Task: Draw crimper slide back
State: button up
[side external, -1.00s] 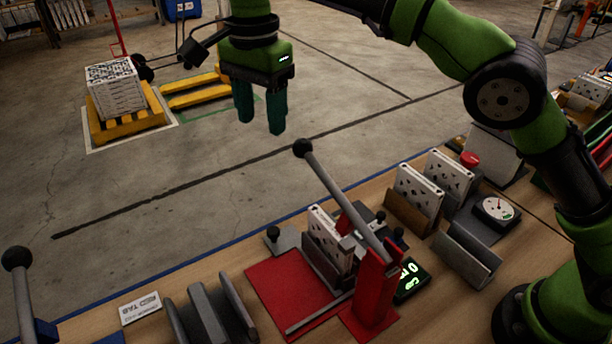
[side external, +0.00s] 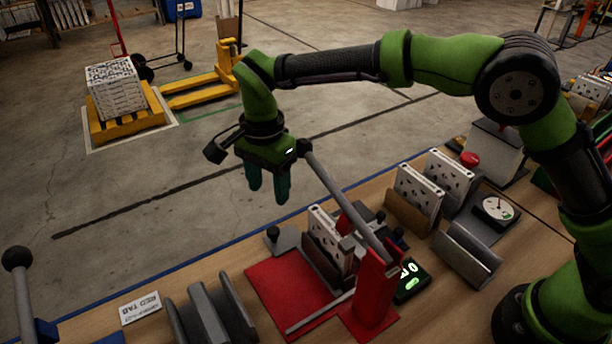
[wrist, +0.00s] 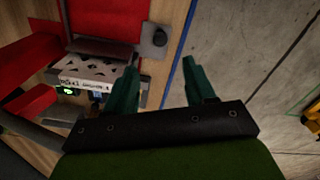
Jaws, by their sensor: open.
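The red crimper (side external: 376,290) stands on the bench with its long lever raised, a black ball (side external: 304,147) at the lever's top. A white patterned boxed filter (side external: 325,236) stands in its grey holder; it also shows in the wrist view (wrist: 92,68). Beside the holder is a grey plate with a black knob (side external: 273,233), seen in the wrist view (wrist: 160,36) too; I cannot tell for certain that this is the slide's handle. My gripper (side external: 268,192) is open and empty, above the bench's far edge, higher than the knob and apart from it. Its two green fingers show in the wrist view (wrist: 162,75).
The lever ball is close to the right of my gripper in the side view. More boxed filters (side external: 420,193), a dial gauge (side external: 497,209) and a red button (side external: 469,159) are to the right. Grey dividers (side external: 208,312) and another lever (side external: 18,260) are at left.

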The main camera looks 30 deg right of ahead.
aim_at(273, 230)
notch_tip(273, 230, down, 11)
jog(key=shift+f, duration=0.15)
jog(key=shift+c, duration=0.5)
grip_shut()
